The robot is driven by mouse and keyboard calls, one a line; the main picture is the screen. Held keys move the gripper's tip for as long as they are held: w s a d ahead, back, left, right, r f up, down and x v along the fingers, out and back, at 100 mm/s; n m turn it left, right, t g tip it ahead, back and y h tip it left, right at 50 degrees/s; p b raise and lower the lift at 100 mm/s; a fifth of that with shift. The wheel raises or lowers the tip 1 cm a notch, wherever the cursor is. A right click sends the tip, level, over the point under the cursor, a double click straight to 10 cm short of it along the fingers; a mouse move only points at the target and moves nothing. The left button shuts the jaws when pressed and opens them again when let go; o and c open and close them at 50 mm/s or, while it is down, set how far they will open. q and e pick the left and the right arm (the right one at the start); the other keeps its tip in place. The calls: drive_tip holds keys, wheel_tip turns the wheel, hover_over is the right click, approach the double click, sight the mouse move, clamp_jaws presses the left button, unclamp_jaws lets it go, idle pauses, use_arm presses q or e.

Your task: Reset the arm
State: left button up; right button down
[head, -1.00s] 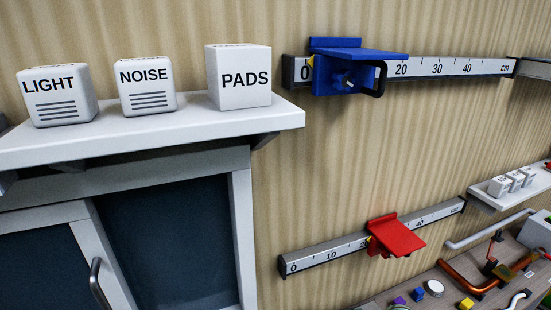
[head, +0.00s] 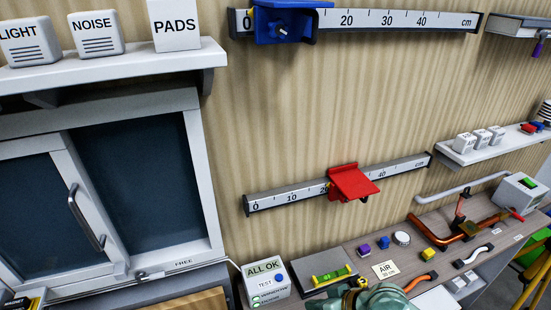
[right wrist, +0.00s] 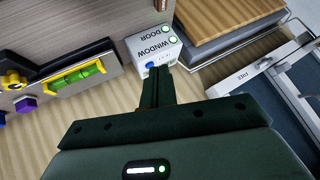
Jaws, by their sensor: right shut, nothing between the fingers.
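My right arm's green wrist and gripper (head: 372,298) show at the bottom edge of the head view, with the fingertips hard to make out there. In the right wrist view the dark fingers (right wrist: 157,88) are shut and empty. They point at the white box (right wrist: 140,50) with the green lights and the blue button (right wrist: 149,65). The tips overlap the box's edge by the button; I cannot tell whether they touch. The box (head: 266,286), marked ALL OK, stands on the bench in the head view. My left gripper is not in view.
A spirit level (head: 331,274) lies on a grey block beside the box. Small cubes, handles and an orange pipe (head: 462,232) stand on the bench to the right. Wall rails carry a blue slider (head: 285,22) and a red slider (head: 352,182).

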drive_tip(key=s+d+r+n+t+h, duration=0.1)
drive_tip(key=s+d+r+h, duration=0.3)
drive_tip(key=s+d+h, duration=0.45)
drive_tip(key=s+d+r+n+t+h, duration=0.1)
drive_tip(key=s+d+r+h, duration=0.3)
drive_tip(key=d, duration=0.7)
drive_tip(key=s+a+f+g+y+b, duration=0.1)
drive_tip(key=s+f+b, duration=0.15)
drive_tip(key=f, duration=0.95)
drive_tip(key=s+a+f+g+y+b, duration=0.1)
drive_tip(key=s+f+b, duration=0.15)
drive_tip(key=f, duration=0.85)
drive_tip(key=s+a+f+g+y+b, duration=0.15)
drive_tip(key=f+b, duration=0.25)
drive_tip(key=f, duration=0.8)
use_arm(q)
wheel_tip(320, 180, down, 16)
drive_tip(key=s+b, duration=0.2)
drive_tip(key=b, duration=0.5)
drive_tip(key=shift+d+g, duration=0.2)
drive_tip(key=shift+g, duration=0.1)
use_arm(e)
drive_tip(key=s+f+m+g+y, duration=0.1)
drive_tip(key=s+f+m+g, duration=0.1)
drive_tip(key=s+f, duration=1.7)
wheel_tip(320, 180, down, 3)
drive_tip(key=shift+s+f+m+g+y, duration=0.1)
drive_tip(key=shift+s+m+g+y, duration=0.2)
drive_tip(key=shift+m, duration=0.5)
